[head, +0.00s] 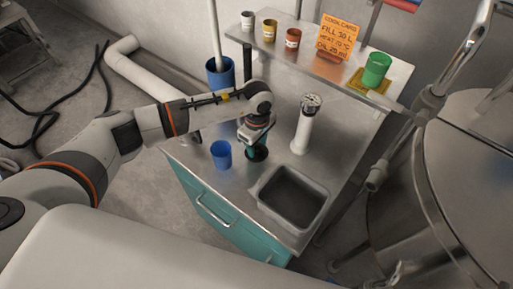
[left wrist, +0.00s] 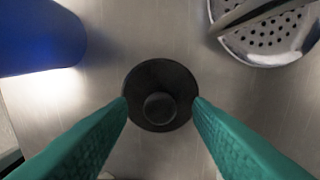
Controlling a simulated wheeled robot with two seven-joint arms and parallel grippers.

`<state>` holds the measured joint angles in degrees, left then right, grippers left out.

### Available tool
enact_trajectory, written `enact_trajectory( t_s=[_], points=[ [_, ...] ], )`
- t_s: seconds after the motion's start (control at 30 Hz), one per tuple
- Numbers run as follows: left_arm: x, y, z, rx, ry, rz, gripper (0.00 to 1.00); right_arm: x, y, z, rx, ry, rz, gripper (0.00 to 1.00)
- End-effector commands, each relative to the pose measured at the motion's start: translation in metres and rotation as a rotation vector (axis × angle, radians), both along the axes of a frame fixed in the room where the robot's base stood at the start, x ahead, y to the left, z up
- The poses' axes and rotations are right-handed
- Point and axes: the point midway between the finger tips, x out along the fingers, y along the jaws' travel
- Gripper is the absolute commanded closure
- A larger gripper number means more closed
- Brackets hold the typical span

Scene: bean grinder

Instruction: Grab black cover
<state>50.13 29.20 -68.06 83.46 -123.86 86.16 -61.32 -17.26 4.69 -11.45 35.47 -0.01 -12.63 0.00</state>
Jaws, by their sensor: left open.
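The black cover (left wrist: 160,78) is a round dark disc with a knob in its middle. It lies over the steel surface at the centre of the left wrist view. In the head view it shows as a small dark shape (head: 257,154) just below my left gripper (head: 256,137). My left gripper is open. Its two teal fingers also show in the left wrist view (left wrist: 161,103), one on each side of the cover, with the tips close to its rim. I cannot tell whether they touch it. My right gripper is not in view.
A blue cup (head: 221,154) stands left of the cover. A white cylinder with a perforated metal top (head: 304,122) stands to its right. A grey basin (head: 292,196) is at the front right of the steel counter (head: 331,149). A shelf (head: 345,71) with small cups runs behind.

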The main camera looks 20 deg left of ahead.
Motion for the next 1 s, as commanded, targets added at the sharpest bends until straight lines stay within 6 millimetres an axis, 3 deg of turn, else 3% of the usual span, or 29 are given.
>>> enact_trajectory(
  t_s=[0.23, 0.5, 0.53, 0.83, 1.0],
  points=[
    [0.0, 0.0, -0.003, 0.0, 0.0, 0.0, 0.54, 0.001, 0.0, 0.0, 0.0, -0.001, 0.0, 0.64],
    [0.0, 0.0, -0.002, 0.0, 0.0, 0.0, 0.98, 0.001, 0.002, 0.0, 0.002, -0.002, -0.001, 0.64],
    [0.0, 0.0, -0.002, 0.0, 0.0, 0.0, 1.0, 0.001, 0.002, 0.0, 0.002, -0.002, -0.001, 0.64],
    [0.0, 0.0, 0.0, 0.0, -0.001, 0.0, 1.0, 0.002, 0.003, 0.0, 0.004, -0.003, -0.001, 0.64],
    [0.001, 0.0, 0.012, -0.002, -0.002, 0.0, 1.0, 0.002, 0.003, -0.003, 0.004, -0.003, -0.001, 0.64]
  ],
)
